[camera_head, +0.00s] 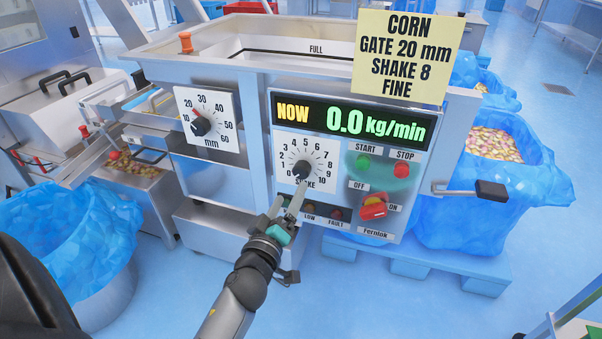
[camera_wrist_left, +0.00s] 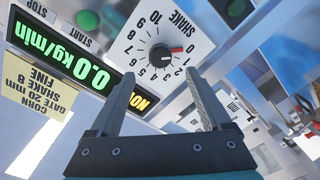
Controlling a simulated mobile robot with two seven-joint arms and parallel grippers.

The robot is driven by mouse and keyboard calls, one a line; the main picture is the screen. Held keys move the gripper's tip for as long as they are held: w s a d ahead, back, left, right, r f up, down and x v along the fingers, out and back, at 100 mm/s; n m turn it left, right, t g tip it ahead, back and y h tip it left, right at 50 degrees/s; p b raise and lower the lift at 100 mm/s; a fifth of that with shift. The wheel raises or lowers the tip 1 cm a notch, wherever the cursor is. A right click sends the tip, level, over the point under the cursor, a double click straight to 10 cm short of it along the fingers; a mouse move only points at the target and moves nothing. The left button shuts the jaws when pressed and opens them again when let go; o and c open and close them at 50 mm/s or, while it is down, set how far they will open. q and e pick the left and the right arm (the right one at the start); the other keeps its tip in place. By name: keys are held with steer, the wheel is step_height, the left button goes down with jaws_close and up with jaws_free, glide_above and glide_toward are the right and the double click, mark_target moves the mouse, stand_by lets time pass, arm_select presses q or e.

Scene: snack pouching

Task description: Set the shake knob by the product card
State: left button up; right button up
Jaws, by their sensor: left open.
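The product card (camera_head: 401,58) reads CORN, GATE 20 mm, SHAKE 8, FINE. It also shows upside down in the left wrist view (camera_wrist_left: 33,92). The shake knob (camera_head: 301,169) is black, on a white dial marked 0 to 10. In the left wrist view the shake knob (camera_wrist_left: 159,56) has its red pointer towards 0. My left gripper (camera_head: 290,193) is open and empty, just below the dial and apart from the knob. In the left wrist view the two fingers (camera_wrist_left: 159,80) spread on either side below the knob. My right gripper is not in view.
The gate dial knob (camera_head: 201,125) sits left, its red pointer near 20. The display (camera_head: 352,119) reads NOW 0.0 kg/min. Start button (camera_head: 363,162), stop button (camera_head: 401,170) and red switch (camera_head: 374,207) are right of the shake dial. Blue-lined bins stand both sides.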

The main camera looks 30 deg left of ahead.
mark_target(300, 174)
arm_select(q)
steer(key=x, duration=0.9)
steer(key=shift+w+b, duration=0.1)
steer(key=shift+b, duration=0.2)
jaws_close()
stand_by(0.3)
